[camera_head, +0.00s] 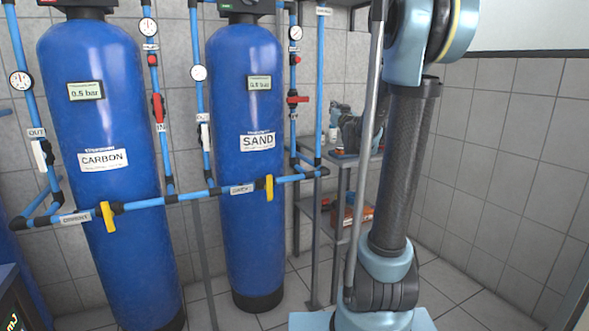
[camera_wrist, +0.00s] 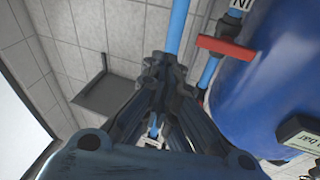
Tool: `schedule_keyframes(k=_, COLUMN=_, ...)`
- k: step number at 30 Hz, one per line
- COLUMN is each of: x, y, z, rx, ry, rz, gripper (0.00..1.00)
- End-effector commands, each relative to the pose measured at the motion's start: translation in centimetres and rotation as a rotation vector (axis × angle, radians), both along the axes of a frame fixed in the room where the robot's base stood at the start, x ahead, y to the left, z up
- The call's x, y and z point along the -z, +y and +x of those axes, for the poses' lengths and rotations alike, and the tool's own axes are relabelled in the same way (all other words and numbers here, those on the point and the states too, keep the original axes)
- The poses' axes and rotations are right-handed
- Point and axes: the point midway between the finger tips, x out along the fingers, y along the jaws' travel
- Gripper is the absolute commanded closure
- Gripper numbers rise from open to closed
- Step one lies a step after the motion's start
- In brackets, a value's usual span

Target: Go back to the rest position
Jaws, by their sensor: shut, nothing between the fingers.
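My gripper (camera_wrist: 163,66) shows in the wrist view with its dark fingers drawn together and nothing between them. Behind the fingertips a blue pipe (camera_wrist: 178,27) runs upward; I cannot tell how far apart they are. A red valve handle (camera_wrist: 227,48) sits to the right of the fingertips, in front of a blue tank. In the head view my arm stands at the right, upright, and its upper end leaves the picture at the top.
The CARBON tank (camera_head: 110,190) and the SAND tank (camera_head: 247,190) stand at left and centre, joined by blue pipes with yellow handles (camera_head: 269,188) and a red handle (camera_head: 158,108). A grey shelf rack (camera_head: 341,180) stands behind my arm. Tiled floor shows at the lower right.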

Motion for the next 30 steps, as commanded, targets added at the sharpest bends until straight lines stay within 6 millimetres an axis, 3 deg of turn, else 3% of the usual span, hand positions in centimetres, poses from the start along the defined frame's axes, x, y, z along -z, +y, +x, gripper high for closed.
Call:
schedule_keyframes(k=9, x=4.5, y=-4.6, z=-5.4, rx=0.213, ry=0.230, rz=-0.015, gripper=1.00)
schedule_keyframes(k=15, x=8.6, y=-6.4, z=-9.8, rx=0.304, ry=0.405, rz=-0.034, gripper=1.00)
schedule_keyframes(k=23, x=14.8, y=-7.4, z=-16.7, rx=0.365, ry=0.659, rz=-0.066, gripper=1.00)
schedule_keyframes(k=30, x=20.8, y=-7.2, z=-24.1, rx=0.362, ry=0.911, rz=-0.103, gripper=1.00)
